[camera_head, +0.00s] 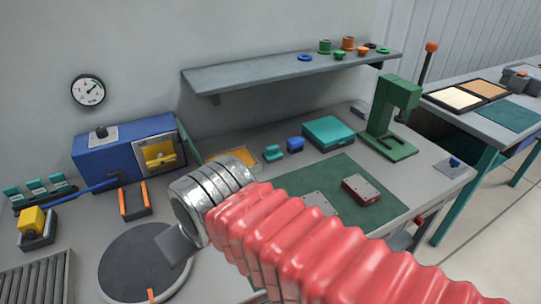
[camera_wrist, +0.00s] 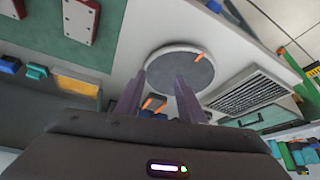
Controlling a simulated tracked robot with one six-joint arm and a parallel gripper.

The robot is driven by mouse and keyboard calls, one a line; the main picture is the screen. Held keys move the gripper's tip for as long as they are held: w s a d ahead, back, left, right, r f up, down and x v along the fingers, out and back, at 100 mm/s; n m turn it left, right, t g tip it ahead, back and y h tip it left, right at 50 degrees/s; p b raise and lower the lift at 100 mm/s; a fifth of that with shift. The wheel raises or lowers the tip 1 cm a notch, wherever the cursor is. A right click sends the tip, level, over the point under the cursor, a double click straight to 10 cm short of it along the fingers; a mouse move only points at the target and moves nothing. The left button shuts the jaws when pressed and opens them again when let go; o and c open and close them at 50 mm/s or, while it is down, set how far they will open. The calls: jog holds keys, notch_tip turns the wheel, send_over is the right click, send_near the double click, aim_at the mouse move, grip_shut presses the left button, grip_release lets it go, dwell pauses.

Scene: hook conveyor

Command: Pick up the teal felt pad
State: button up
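A flat dark teal sheet (camera_head: 508,115) lies on the side table at the far right in the head view; it may be the felt pad, but its material cannot be told. A thicker teal box-like block (camera_head: 328,133) and a small teal piece (camera_head: 273,153) stand at the back of the main bench. A small teal piece also shows in the wrist view (camera_wrist: 36,71). My gripper (camera_wrist: 157,96) has its two fingers apart with nothing between them. In the head view my gripper (camera_head: 176,246) is above the round dark turntable (camera_head: 140,268), far from the side table.
A green mat (camera_head: 372,208) holds a red block (camera_head: 361,190) and a pale plate. A green press (camera_head: 392,118) stands at the bench's right end. A blue machine (camera_head: 125,147) stands at the back left, and a shelf (camera_head: 285,72) overhangs the bench. A gap separates bench and side table.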

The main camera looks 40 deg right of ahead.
jog(key=shift+o, duration=1.4)
jog(key=shift+w+d+r, duration=0.3)
jog(key=shift+w, duration=0.15)
jog(key=o, duration=0.7)
jog(key=shift+m+g+h, duration=0.3)
jog(key=shift+m, duration=0.3)
jog(key=w+d+r, duration=0.1)
jog(key=w+d, duration=0.1)
jog(key=w, duration=0.1)
jog(key=w+d+r, duration=0.1)
jog(key=w+d, duration=0.2)
jog(key=w+d+r, duration=0.1)
jog(key=w+d, duration=0.2)
jog(key=shift+w+d+r, duration=0.1)
jog(key=shift+d+r, duration=0.15)
jog(key=shift+c, duration=0.2)
jog(key=m, duration=0.2)
send_over(272, 146)
jog(key=s+a, duration=0.2)
jog(key=s, duration=0.3)
notch_tip(272, 146, down, 7)
jog(key=shift+d+g+h, duration=0.25)
jog(key=shift+g+h, duration=0.15)
jog(key=x, duration=0.8)
jog(key=shift+w+f, duration=0.1)
jog(key=shift+f, duration=0.1)
